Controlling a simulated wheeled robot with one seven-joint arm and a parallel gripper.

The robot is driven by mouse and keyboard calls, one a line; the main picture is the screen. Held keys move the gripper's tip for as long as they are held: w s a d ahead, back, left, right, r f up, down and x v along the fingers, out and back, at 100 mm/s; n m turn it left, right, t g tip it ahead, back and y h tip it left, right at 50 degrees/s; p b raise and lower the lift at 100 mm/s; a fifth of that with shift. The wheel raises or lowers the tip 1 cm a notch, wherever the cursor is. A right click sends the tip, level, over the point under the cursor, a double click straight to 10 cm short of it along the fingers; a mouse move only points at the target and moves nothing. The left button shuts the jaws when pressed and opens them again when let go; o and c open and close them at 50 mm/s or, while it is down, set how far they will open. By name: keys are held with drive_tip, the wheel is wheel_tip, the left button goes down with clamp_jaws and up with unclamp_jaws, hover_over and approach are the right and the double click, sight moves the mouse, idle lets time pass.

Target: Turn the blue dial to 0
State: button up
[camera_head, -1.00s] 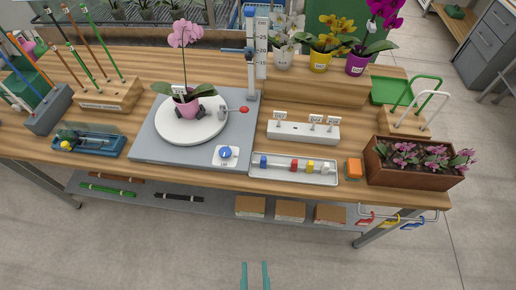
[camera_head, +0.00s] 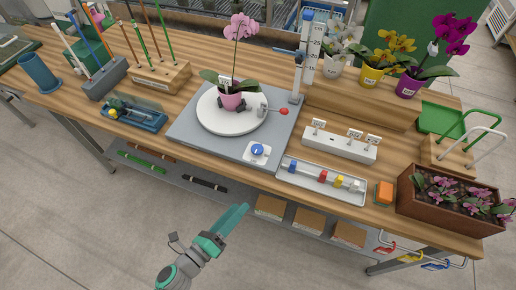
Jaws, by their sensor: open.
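The blue dial (camera_head: 258,150) sits on a small white plate at the front right corner of the grey turntable base (camera_head: 200,140). Its scale marks are too small to read. A white round platform (camera_head: 210,118) on that base carries a pink orchid (camera_head: 238,28) in a pink pot, with a red-tipped lever (camera_head: 283,112) beside it. My gripper (camera_head: 240,215) is in front of the bench, below and left of the dial, empty and apart from it. Its teal fingers overlap in this view.
A metal tray (camera_head: 340,193) with small coloured pieces lies right of the dial, behind it a white labelled block (camera_head: 340,146). An upright measuring post (camera_head: 300,70) stands behind. An orange block (camera_head: 384,192) and planter (camera_head: 412,205) are further right. A lower shelf (camera_head: 220,196) runs under the bench.

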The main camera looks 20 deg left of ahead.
sight(253, 153)
drive_tip(key=w+a+r+m+h, duration=0.1)
drive_tip(key=w+a+r+m, duration=0.1)
drive_tip(key=w+m, duration=0.4)
drive_tip(key=w+a+r+m+h, duration=0.1)
drive_tip(key=w+a+r+m, duration=0.15)
drive_tip(key=w+m, duration=0.4)
drive_tip(key=x, duration=1)
drive_tip(key=shift+f, duration=0.2)
drive_tip(key=shift+c, duration=0.3)
drive_tip(key=shift+w, duration=0.1)
drive_tip(key=c, duration=0.9)
